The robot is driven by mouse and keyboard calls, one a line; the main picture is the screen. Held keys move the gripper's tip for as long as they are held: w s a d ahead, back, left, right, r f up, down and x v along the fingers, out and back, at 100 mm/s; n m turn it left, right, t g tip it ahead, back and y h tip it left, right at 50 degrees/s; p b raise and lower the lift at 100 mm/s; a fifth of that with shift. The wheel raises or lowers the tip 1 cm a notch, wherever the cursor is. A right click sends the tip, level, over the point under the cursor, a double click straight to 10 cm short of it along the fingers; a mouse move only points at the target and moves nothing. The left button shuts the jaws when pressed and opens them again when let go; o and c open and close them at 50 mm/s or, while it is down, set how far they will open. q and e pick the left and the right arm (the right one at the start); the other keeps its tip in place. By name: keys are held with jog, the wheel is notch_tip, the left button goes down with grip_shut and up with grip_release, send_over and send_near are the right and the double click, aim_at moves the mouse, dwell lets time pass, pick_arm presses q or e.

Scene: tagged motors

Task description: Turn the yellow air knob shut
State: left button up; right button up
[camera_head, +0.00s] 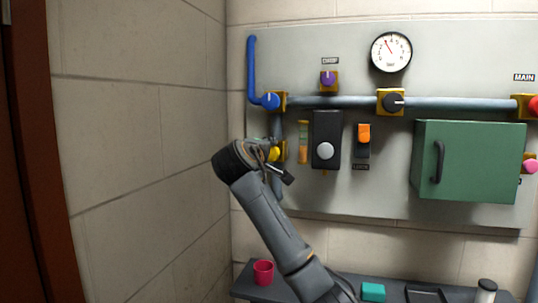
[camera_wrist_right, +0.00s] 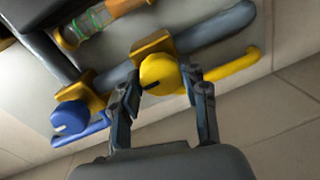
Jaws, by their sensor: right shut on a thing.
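The yellow air knob (camera_wrist_right: 160,75) sits on a gold mount on a grey pipe, with a dark pointer mark on its face. In the head view the yellow knob (camera_head: 274,153) is partly hidden behind my right gripper (camera_head: 273,162). In the right wrist view my right gripper (camera_wrist_right: 162,92) has one finger on each side of the yellow knob and is shut on it. A yellow pipe (camera_wrist_right: 232,65) runs off beside the knob. My left gripper is not in view.
A blue knob (camera_head: 270,101) is just above, and a striped sight tube (camera_head: 303,142) and black switch box (camera_head: 326,140) are close to the right. A green cabinet (camera_head: 468,160) stands farther right. A shelf below holds a red cup (camera_head: 263,272). The left wall is bare.

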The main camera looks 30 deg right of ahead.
jog(key=shift+f, duration=0.1)
jog(key=o, duration=1.1)
jog(key=shift+a, duration=0.1)
jog(key=v, duration=1.2)
jog(key=shift+f, duration=0.1)
